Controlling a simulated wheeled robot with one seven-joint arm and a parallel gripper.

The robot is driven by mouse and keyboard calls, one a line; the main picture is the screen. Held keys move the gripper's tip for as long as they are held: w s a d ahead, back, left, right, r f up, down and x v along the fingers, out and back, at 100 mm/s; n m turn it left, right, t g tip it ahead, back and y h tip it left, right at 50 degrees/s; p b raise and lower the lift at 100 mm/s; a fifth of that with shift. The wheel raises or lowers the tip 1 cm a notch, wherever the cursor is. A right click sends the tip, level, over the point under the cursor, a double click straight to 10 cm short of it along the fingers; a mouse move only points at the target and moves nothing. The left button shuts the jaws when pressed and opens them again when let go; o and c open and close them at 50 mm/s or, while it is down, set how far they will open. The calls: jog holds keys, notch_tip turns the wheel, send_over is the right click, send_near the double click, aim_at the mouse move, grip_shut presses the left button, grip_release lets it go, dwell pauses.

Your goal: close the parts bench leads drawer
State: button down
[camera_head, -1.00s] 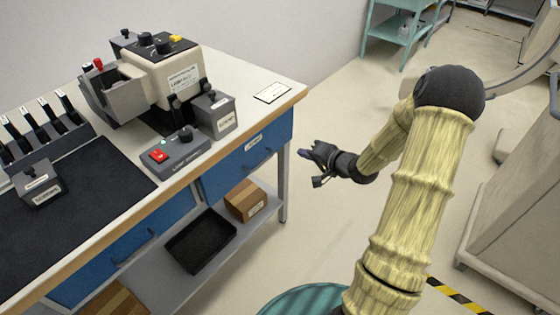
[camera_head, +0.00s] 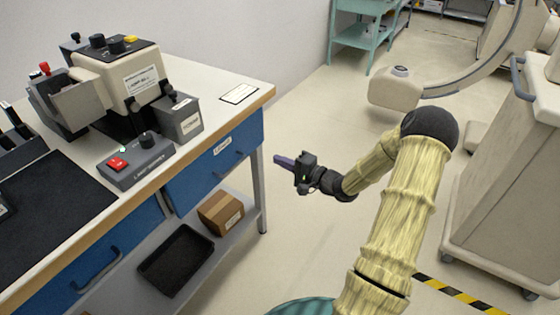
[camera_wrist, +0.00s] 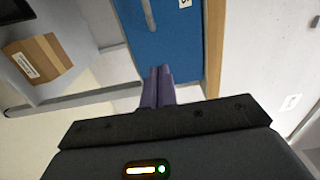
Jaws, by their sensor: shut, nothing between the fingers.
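The parts bench has a right blue drawer (camera_head: 205,178) with a small white label and a bar handle, and a left blue drawer (camera_head: 125,240) with its own handle. The label text is too small to read. I cannot tell how far either drawer stands out. My gripper (camera_head: 279,160) is to the right of the right drawer, apart from it, with its purple fingers pointing left toward the bench. In the wrist view, the fingers (camera_wrist: 158,74) are together and empty, seen against a blue drawer front (camera_wrist: 172,40) with part of its handle and label showing.
The bench top (camera_head: 215,115) carries a beige device (camera_head: 130,75), a grey control box (camera_head: 135,162) and a black mat (camera_head: 50,205). A cardboard box (camera_head: 221,212) and a black tray (camera_head: 176,260) sit on the lower shelf. A beige cart (camera_head: 505,180) stands at right. Floor between is open.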

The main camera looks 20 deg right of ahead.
aim_at(244, 145)
jog(key=b+x, duration=0.1)
jog(key=x, duration=1)
jog(key=shift+f+b, duration=0.1)
jog(key=shift+b, duration=0.3)
jog(key=shift+w+a, duration=0.15)
jog(key=shift+w, duration=0.05)
